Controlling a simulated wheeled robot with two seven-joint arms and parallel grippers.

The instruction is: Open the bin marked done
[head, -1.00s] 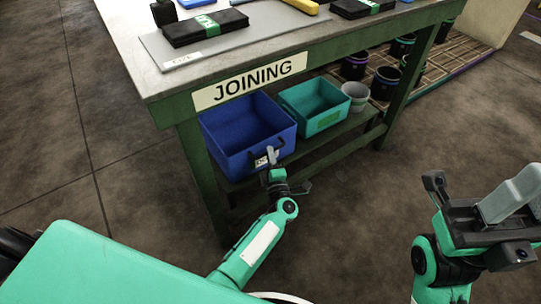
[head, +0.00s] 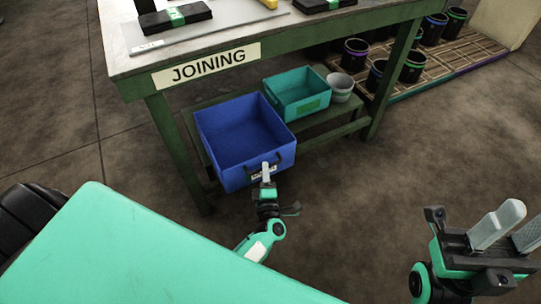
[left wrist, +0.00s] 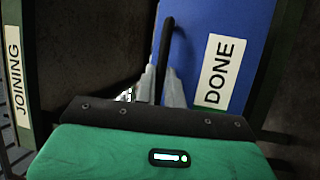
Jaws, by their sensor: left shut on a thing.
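The blue bin (head: 232,178) sits on the low shelf under the table, its open top showing an empty inside, and its front stands out past the table edge. In the left wrist view its front (left wrist: 240,22) carries a white DONE label (left wrist: 219,72). My left gripper (head: 267,170) is shut on the bin's dark handle (left wrist: 164,45); the fingers are either side of the bar in the left wrist view. My right gripper (head: 513,230) is off to the right, open and empty, apart from the bin.
A teal bin (head: 300,106) and a grey pot (head: 340,87) stand on the shelf (head: 330,119) right of the blue bin. The green table (head: 290,40) has a JOINING sign (head: 208,66). Several black pots stand on a pallet (head: 470,55) farther right. The floor in front is clear.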

